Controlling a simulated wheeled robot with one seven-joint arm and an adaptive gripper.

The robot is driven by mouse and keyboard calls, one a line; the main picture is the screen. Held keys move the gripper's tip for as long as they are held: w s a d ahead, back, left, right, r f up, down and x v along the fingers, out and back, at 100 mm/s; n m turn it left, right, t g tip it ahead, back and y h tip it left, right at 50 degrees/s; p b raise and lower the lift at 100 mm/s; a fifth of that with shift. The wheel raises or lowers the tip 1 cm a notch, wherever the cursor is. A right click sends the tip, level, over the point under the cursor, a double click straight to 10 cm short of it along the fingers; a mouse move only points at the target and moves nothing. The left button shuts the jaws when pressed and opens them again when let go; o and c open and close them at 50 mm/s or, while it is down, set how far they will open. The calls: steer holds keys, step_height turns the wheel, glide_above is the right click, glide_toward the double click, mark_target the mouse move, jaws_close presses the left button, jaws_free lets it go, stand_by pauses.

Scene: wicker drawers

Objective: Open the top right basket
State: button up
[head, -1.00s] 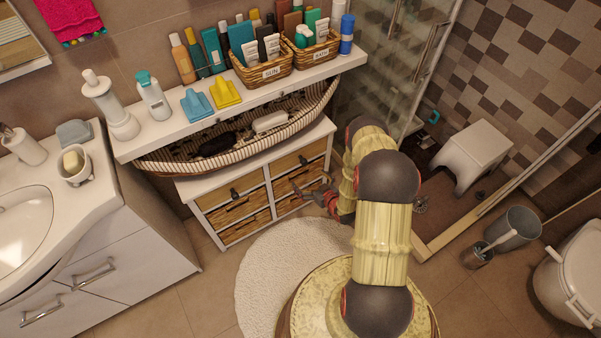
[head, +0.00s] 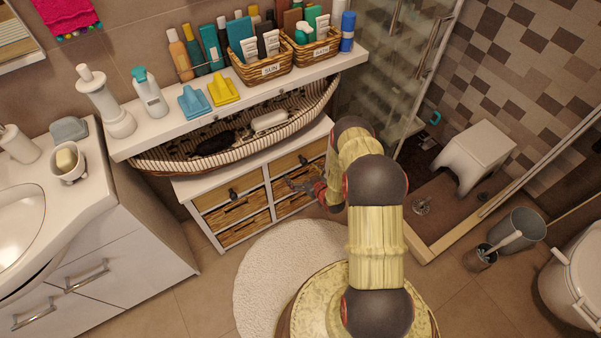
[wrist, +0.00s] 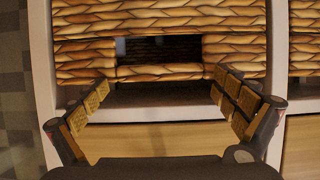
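The top right basket (wrist: 85,45) is woven wicker and fills much of the wrist view. Its front has a cut-out hand hole (wrist: 158,48) with a dark inside. In the head view the basket (head: 281,188) sits in the right column of the white cabinet, below a wooden drawer, and looks shut. My gripper (head: 300,185) is in front of it and partly covers it. In the wrist view my gripper (wrist: 160,88) is open and empty, with its fingers spread on either side of the hand hole. I cannot tell whether the fingertips touch the wicker.
A wooden drawer front (wrist: 160,138) and white frame (wrist: 50,60) border the basket. Other wicker baskets (head: 232,210) fill the left column. A boat-shaped basket (head: 170,160) and a loaded shelf (head: 160,130) are above. A round white rug (head: 265,275) lies in front.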

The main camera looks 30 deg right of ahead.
steer(key=shift+a+r, duration=0.1)
steer(key=c, duration=1.3)
steer(key=shift+c, duration=0.2)
